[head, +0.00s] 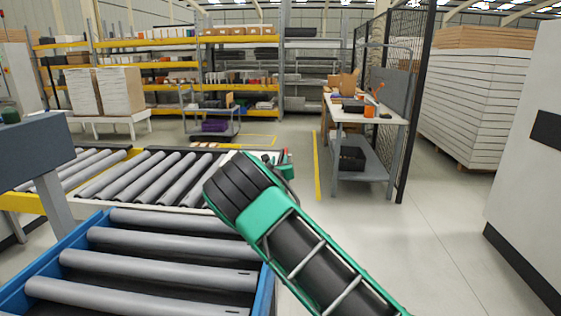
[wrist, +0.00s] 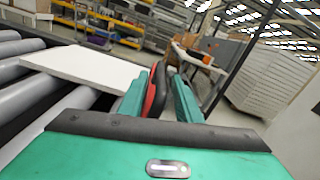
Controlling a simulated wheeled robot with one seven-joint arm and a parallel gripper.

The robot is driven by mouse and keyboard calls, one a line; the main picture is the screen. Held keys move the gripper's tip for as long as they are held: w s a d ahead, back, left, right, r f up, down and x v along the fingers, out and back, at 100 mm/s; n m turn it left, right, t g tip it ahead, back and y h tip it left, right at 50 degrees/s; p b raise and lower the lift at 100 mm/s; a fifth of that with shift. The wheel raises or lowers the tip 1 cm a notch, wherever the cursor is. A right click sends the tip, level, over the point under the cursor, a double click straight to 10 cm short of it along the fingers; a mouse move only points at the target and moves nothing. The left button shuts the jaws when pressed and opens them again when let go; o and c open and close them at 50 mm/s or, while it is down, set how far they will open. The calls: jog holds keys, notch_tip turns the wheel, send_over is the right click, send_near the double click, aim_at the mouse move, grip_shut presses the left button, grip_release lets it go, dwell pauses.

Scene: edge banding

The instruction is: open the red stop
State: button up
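The red stop (wrist: 151,98) shows in the wrist view as a narrow red strip with a dark face beside it, between the green fingers of my gripper (wrist: 163,92). The fingers stand close on both sides, with no clear gap, and look shut on it. Its lower part is hidden by my gripper. In the head view only a small red patch of it (head: 285,152) shows beyond my wrist, at the right end of the far roller conveyor (head: 150,175). My arm hides most of my gripper there.
A white panel (wrist: 85,67) lies on the rollers left of my gripper. A blue-framed roller conveyor (head: 150,265) is at near left. A workbench (head: 365,110) stands beyond on the right, by a mesh fence. The floor right of my arm is clear.

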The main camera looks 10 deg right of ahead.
aim_at(280, 155)
jog(key=shift+x, duration=1.6)
